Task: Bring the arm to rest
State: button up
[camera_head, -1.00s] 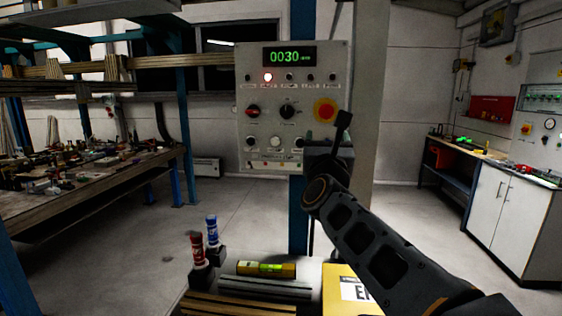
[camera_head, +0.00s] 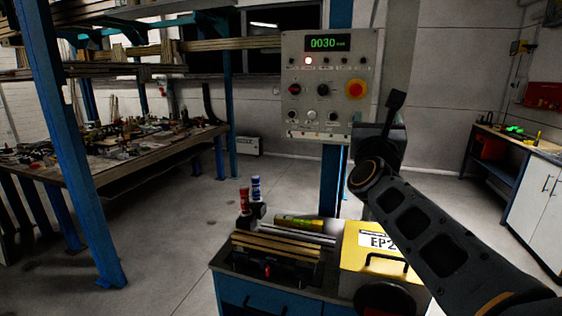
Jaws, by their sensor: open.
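My gripper (camera_head: 394,105) is at the end of my dark arm, raised in the right half of the head view. One dark finger shows pointing up; the rest of the jaws is hidden by the wrist. It appears empty, just right of the grey control panel (camera_head: 300,112) in the picture. The panel has a green display reading 0030, a lit lamp, several knobs and a yellow-and-red stop button (camera_head: 356,89). I cannot tell the distance between gripper and panel.
Below stands a blue bench (camera_head: 243,292) with a red marker (camera_head: 243,201), a blue marker (camera_head: 256,188), a yellow level (camera_head: 297,221), wooden strips (camera_head: 275,247) and a yellow case (camera_head: 362,272). A cluttered workbench (camera_head: 118,170) is at left. Open floor lies between them.

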jog(key=a+f+n+g+y, duration=0.45)
jog(key=f+n, duration=0.55)
jog(key=n, duration=0.3)
jog(key=a+f+n+g+y, duration=0.3)
jog(key=f+n+y, duration=0.2)
jog(key=f+n, duration=0.55)
jog(key=s+d+f+n+g+h, duration=0.2)
jog(key=s+f+n+g, duration=0.8)
jog(key=s+f+n, duration=0.6)
jog(key=s+d+f, duration=0.1)
jog(key=s, duration=0.2)
jog(key=shift+s+d+f, duration=0.2)
jog(key=shift+d+f, duration=0.05)
jog(key=shift+d, duration=0.15)
